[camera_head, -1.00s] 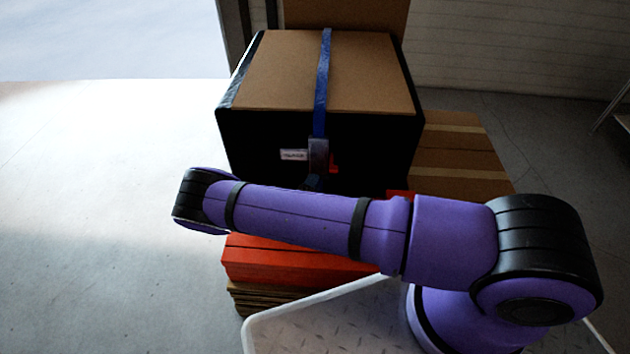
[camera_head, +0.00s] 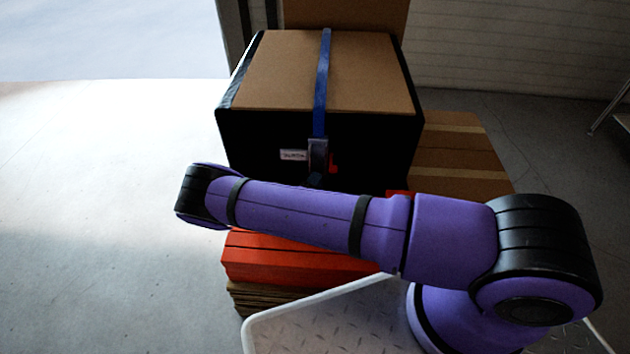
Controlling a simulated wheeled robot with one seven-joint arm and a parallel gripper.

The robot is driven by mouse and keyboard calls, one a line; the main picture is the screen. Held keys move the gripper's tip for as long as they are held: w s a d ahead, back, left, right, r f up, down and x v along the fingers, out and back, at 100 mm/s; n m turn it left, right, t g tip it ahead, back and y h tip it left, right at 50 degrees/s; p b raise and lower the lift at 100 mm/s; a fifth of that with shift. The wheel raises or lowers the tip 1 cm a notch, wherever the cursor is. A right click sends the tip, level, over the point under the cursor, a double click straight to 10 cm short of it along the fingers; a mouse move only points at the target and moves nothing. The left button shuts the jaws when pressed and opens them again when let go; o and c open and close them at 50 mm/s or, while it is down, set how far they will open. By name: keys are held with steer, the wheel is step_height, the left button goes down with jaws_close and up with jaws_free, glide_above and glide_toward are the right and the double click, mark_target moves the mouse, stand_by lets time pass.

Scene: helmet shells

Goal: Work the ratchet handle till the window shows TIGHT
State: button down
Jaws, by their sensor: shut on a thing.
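A large black-sided box with a brown top has a blue strap (camera_head: 322,85) over it. The strap runs down into a grey ratchet (camera_head: 318,153) on the box's front face. A small red part (camera_head: 334,169) shows at the ratchet's lower right. A small white window or label (camera_head: 293,155) sits left of the ratchet; its dark lettering is too small to read. A small dark piece shows just under the ratchet, at my arm's upper edge; I cannot tell what it is. My purple arm crosses in front, and I cannot make out my gripper behind it.
The strapped box (camera_head: 240,135) stands above red slabs (camera_head: 285,262) and flat brown cardboard (camera_head: 262,298). Another brown carton (camera_head: 455,150) stands behind at right. A shelf edge (camera_head: 615,110) shows at far right. The floor at left is clear.

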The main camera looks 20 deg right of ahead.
steer(key=s+a+r+n+g+y, duration=0.3)
steer(key=s+r+g+y, duration=0.3)
steer(key=s+r+g, duration=0.2)
steer(key=shift+s+a+r+y, duration=0.3)
steer(key=shift+s+a+r, duration=0.25)
steer(key=shift+r, duration=0.4)
steer(key=shift+d, duration=0.1)
steer(key=c, duration=1)
jaws_free()
steer(key=shift+s, duration=0.15)
steer(key=v, duration=1)
steer(key=shift+a+r, duration=0.25)
steer(key=shift+r, duration=0.1)
steer(key=shift+c, duration=0.3)
